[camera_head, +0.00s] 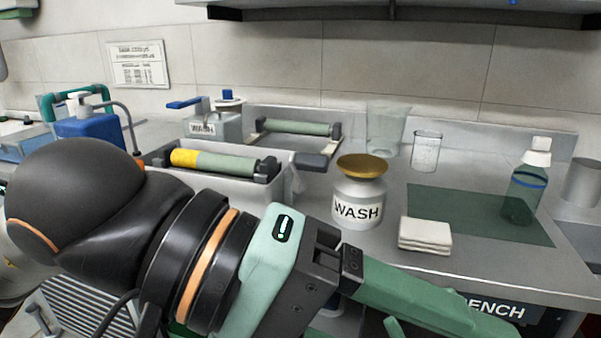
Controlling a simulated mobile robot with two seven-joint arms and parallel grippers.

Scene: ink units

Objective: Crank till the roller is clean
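A roller (222,163) lies across a grey tray (225,190) at the centre left, held in dark end brackets. Its left end is yellow and the rest is grey-green. A dark grip (311,160), which may be the crank handle, sticks out at the roller's right end. My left gripper (480,325) reaches across the lower middle, in front of and right of the roller, apart from it. One long green finger shows; the other is mostly hidden or out of frame, so its opening is unclear. I see nothing held. My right gripper is not in view.
A WASH pot (356,203) with a brass top stands right of the roller, near white cloths (425,235). A green mat (470,213) holds a bottle (525,190). Two clear beakers (387,128) (426,150) and another green roller (296,127) stand behind.

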